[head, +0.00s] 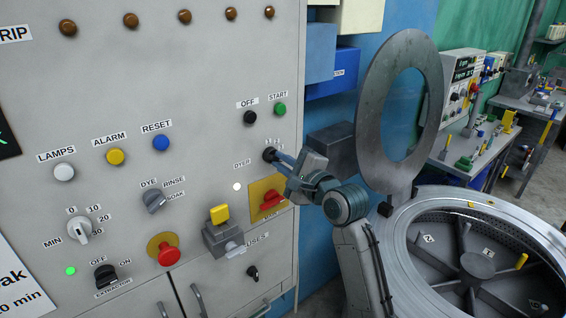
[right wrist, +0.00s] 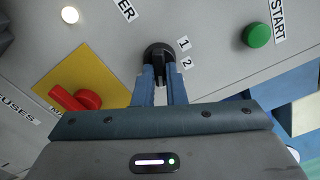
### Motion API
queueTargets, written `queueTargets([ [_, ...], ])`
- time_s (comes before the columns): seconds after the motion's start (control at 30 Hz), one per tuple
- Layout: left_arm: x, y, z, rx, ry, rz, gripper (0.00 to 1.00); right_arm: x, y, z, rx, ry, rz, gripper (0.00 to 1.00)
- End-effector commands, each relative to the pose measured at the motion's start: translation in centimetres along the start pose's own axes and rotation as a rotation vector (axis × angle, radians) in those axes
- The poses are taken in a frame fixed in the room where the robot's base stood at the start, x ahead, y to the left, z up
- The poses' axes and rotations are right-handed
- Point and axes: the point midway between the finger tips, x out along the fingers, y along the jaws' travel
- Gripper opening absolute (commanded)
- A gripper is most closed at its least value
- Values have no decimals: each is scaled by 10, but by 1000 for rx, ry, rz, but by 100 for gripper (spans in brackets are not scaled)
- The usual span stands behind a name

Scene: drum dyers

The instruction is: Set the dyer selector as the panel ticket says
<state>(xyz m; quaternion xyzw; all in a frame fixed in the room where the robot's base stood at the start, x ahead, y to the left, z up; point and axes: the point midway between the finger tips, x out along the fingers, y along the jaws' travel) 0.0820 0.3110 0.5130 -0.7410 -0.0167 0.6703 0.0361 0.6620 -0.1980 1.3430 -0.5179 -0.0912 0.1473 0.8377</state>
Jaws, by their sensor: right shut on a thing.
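The dyer selector (head: 269,154) is a small black knob on the grey panel, right of the "DYER" label. In the right wrist view the knob (right wrist: 158,55) has the numbers 1 and 2 beside it. My right gripper (head: 277,159) reaches it from the right, and its two blue fingers (right wrist: 160,82) are shut on the knob. The fingers partly hide the knob, and I cannot tell which number it points to. The panel ticket (head: 22,280) is cut off at the lower left; only "ak" and "0 min" read. My left gripper is out of view.
A green START button (head: 280,109) and black OFF button (head: 250,118) sit above the selector. A red handle on a yellow plate (head: 268,197) is just below. A yellow-topped switch (head: 220,214) juts out lower left. The open round drum (head: 480,195) stands at right.

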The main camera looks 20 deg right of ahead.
Motion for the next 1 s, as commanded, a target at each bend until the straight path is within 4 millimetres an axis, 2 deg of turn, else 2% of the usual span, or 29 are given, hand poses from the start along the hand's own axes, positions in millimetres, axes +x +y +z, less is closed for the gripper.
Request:
queueTargets([
  [0.67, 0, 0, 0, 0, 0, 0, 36, 0, 2, -1, 62, 1, 3, 0],
  [0.7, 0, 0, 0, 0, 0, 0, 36, 0, 2, -1, 62, 1, 3, 17],
  [0.8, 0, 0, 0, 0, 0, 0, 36, 0, 1, 0, 61, 1, 2, 33],
  [1.0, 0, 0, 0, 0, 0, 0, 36, 0, 1, 0, 61, 0, 1, 33],
])
